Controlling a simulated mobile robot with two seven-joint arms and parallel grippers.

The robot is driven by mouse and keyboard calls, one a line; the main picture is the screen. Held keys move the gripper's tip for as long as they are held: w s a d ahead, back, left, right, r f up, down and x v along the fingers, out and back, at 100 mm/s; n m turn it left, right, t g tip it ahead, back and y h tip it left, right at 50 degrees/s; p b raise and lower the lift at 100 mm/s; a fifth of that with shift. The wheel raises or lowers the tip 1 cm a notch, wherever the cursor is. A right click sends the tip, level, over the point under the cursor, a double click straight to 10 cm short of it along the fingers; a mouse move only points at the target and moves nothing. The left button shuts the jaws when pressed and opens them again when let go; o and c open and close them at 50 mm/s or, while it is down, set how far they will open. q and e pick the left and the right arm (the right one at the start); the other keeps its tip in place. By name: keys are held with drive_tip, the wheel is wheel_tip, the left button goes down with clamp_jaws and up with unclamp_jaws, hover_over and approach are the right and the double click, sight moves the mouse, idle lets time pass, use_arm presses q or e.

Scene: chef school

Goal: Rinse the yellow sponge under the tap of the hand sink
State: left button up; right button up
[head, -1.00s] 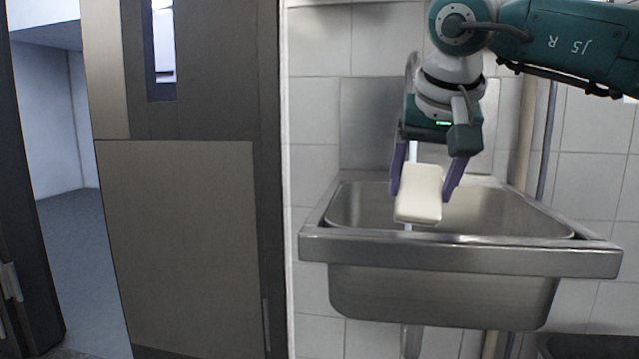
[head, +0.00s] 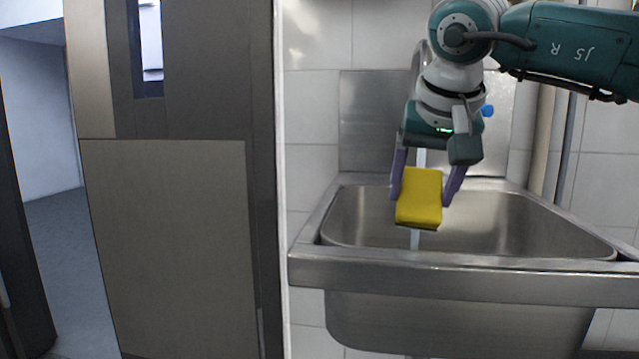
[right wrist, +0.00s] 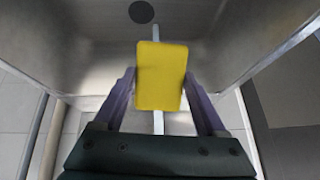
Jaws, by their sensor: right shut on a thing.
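The yellow sponge (head: 419,197) is held over the basin of the steel hand sink (head: 450,257). My right gripper (head: 426,190) is shut on the sponge, one purple finger on each side, pointing down. The right wrist view shows the sponge (right wrist: 160,76) between the fingers (right wrist: 160,95). The curved tap (head: 418,60) is mostly hidden behind my right arm. A pale vertical stream of water (head: 415,240) shows above and below the sponge, in line with it. Whether the water hits the sponge or passes behind it is hard to tell. My left gripper is not in view.
A dark drain (right wrist: 142,11) shows in the basin floor. A blue knob (head: 488,110) sits right of my wrist. Pipes run down the tiled wall at right. A grey door (head: 170,230) stands left of the sink, with an opening beyond it.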

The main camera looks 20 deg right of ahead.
sight(438, 205)
drive_tip(key=shift+s+a, duration=0.3)
drive_tip(key=shift+s, duration=0.3)
drive_tip(key=shift+s+a+p, duration=0.15)
drive_tip(key=shift+s+a, duration=0.35)
drive_tip(key=shift+s, duration=0.45)
drive_tip(key=shift+s+a+p, duration=0.1)
drive_tip(key=shift+s+a, duration=0.45)
drive_tip(key=shift+s, duration=0.45)
drive_tip(key=shift+s+a+p, duration=0.15)
drive_tip(key=shift+s+a, duration=0.35)
drive_tip(key=shift+s, duration=0.45)
drive_tip(key=s+a+r+p, duration=0.2)
drive_tip(key=s+r+p, duration=0.1)
drive_tip(key=s+r, duration=0.1)
drive_tip(key=shift+s+a, duration=0.2)
